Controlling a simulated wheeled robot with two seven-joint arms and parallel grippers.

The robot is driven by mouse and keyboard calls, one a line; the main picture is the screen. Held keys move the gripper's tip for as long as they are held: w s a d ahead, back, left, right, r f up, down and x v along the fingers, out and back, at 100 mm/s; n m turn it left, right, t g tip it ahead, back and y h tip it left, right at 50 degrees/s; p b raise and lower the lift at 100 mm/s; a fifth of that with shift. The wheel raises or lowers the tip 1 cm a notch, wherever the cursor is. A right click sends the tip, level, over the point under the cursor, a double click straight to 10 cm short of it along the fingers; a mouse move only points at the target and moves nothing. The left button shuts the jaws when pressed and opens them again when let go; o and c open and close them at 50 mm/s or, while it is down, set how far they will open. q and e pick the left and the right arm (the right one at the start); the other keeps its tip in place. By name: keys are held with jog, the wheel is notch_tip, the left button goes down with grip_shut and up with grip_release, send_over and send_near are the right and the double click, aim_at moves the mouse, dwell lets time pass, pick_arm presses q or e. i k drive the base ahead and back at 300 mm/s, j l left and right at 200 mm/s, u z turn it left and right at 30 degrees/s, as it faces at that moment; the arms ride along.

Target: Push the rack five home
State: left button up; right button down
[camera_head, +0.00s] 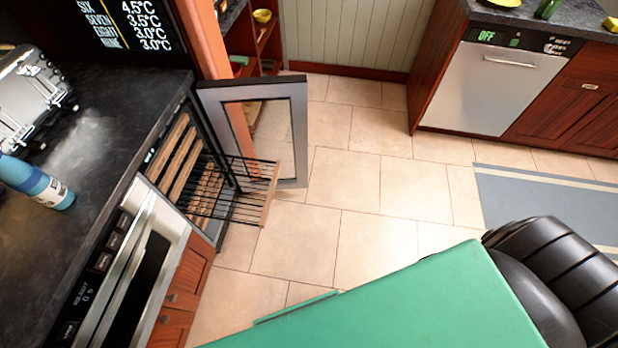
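A wine cooler stands under the dark counter at the left, its grey-framed glass door (299,130) swung open. One black wire rack (250,178) with a wooden front strip sticks well out of the cooler toward the floor side, near the open door. Several other racks with wooden fronts (172,150) sit inside the cooler. I cannot read which rack number the pulled-out one is. Its inner end is partly hidden by the cooler's frame. Neither of my grippers is in view.
An oven (130,270) is beside the cooler. A toaster (30,100) and blue bottle (38,183) stand on the counter. A green flat surface (400,300) and black ribbed shape (550,265) fill the lower right. Tiled floor (345,190) is clear in the middle.

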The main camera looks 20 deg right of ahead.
aim_at(261, 223)
jog(key=l+z, duration=0.55)
jog(key=z, duration=0.15)
jog(key=i+l+z, duration=0.15)
jog(key=z, duration=0.15)
jog(key=l, duration=0.05)
